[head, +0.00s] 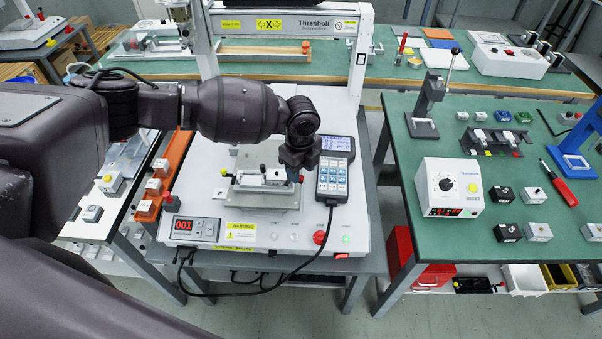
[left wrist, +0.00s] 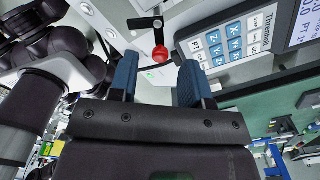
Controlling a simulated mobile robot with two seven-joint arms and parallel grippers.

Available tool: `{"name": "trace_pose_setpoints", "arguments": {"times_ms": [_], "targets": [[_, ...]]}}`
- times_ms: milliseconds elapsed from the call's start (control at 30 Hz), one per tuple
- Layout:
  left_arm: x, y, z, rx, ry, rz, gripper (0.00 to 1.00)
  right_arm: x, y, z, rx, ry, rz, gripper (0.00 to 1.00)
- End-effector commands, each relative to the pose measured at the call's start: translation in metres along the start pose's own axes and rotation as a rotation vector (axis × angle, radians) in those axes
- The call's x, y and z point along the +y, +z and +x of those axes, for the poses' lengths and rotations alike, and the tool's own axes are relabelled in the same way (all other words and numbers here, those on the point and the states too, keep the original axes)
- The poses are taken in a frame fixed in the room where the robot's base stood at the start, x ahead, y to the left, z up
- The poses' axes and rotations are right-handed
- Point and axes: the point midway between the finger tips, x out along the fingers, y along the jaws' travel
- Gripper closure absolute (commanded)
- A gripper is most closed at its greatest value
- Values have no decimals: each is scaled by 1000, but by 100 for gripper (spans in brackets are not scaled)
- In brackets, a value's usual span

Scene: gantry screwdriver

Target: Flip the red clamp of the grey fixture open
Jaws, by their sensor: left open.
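The grey fixture (head: 262,185) sits on the white machine base under the gantry. In the left wrist view, the red ball knob of its clamp (left wrist: 160,53) shows beside a dark lever (left wrist: 147,22). My left gripper (head: 294,172) is at the fixture's right end in the head view, pointing down. In the left wrist view, my left gripper (left wrist: 158,72) has its blue fingers apart, with the knob appearing in the gap between them. I cannot tell whether a finger touches it. In the head view my gripper largely hides this end of the clamp. My right gripper is not seen.
A keypad controller (head: 335,168) stands close to the right of my left gripper. A red button (head: 320,237) and a counter display (head: 194,229) are on the base's front. The gantry post (head: 361,70) rises behind. A green table (head: 440,140) with several devices stands right.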

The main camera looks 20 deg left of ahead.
Motion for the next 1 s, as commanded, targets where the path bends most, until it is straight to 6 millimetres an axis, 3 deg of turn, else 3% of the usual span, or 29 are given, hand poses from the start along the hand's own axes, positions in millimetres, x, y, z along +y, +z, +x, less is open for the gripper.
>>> {"name": "trace_pose_setpoints", "arguments": {"times_ms": [200,533,800,1000], "targets": [[0,0,17,0,1,-1,56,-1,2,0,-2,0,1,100],[0,0,19,0,-1,0,56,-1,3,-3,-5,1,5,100],[0,0,18,0,-1,0,97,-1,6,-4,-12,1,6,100],[-1,0,17,1,-1,-28,100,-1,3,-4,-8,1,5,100]]}}
